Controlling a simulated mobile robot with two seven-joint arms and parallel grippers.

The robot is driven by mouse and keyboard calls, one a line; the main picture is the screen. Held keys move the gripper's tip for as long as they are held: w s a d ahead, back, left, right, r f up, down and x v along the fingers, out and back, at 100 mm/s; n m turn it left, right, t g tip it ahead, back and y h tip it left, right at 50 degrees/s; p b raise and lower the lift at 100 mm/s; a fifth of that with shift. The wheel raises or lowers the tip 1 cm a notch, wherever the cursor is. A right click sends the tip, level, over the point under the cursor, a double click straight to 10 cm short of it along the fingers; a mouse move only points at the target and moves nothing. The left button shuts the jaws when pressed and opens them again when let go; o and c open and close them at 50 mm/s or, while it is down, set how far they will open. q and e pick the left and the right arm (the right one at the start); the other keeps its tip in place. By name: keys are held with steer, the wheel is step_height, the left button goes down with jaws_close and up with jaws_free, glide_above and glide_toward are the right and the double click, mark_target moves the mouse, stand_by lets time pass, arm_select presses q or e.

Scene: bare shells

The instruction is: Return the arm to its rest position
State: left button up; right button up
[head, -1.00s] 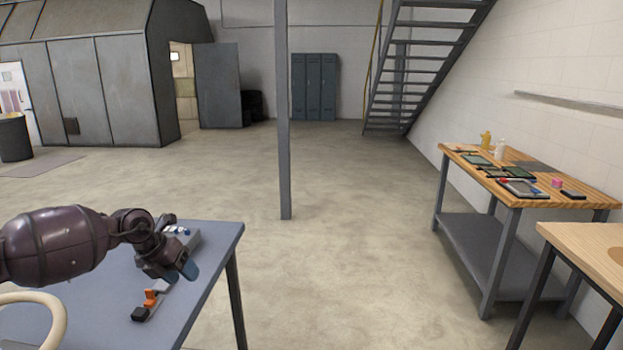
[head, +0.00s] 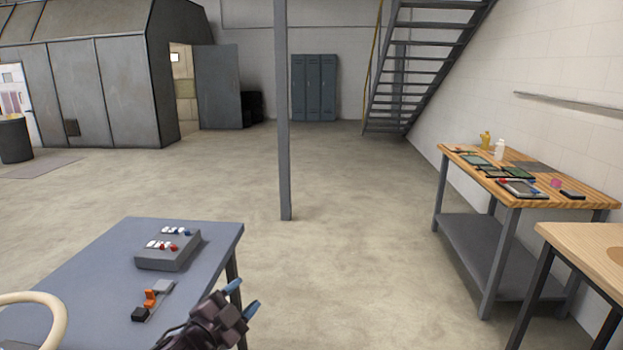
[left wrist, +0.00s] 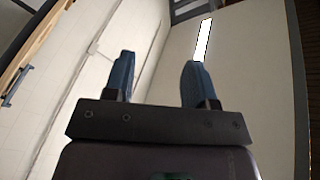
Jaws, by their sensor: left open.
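My left arm shows at the bottom of the head view. Its gripper (head: 243,297) is open and empty, with blue fingertips apart. It is at the right front edge of the blue-grey table (head: 90,275), to the right of the things on it. In the left wrist view the two blue fingers (left wrist: 158,80) stand apart with nothing between them, against a pale wall. My right gripper is in neither view.
On the table are a grey box (head: 168,256) with red, white and blue parts on top and a small orange and black item (head: 150,298). A cream ring (head: 55,318) shows at lower left. A post (head: 283,120) stands beyond. A wooden workbench (head: 530,195) is at right.

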arm_select(q)
steer(key=s+a+f+n+g+y, duration=0.2)
steer(key=s+a+f+n+y, duration=0.2)
steer(key=s+a+f+n, duration=0.3)
steer(key=s+a+f+n+g+y, duration=0.2)
steer(key=s+a+f+n+y, duration=0.3)
steer(key=s+f, duration=1.2)
steer(key=s+a+n, duration=0.1)
steer(key=s+n, duration=0.1)
steer(key=s, duration=0.3)
steer(key=shift+s+a+f+g, duration=0.15)
steer(key=shift+a+f+g, duration=0.1)
steer(key=shift+a+g, duration=0.15)
steer(key=shift+d, duration=0.1)
steer(key=shift+c, duration=0.8)
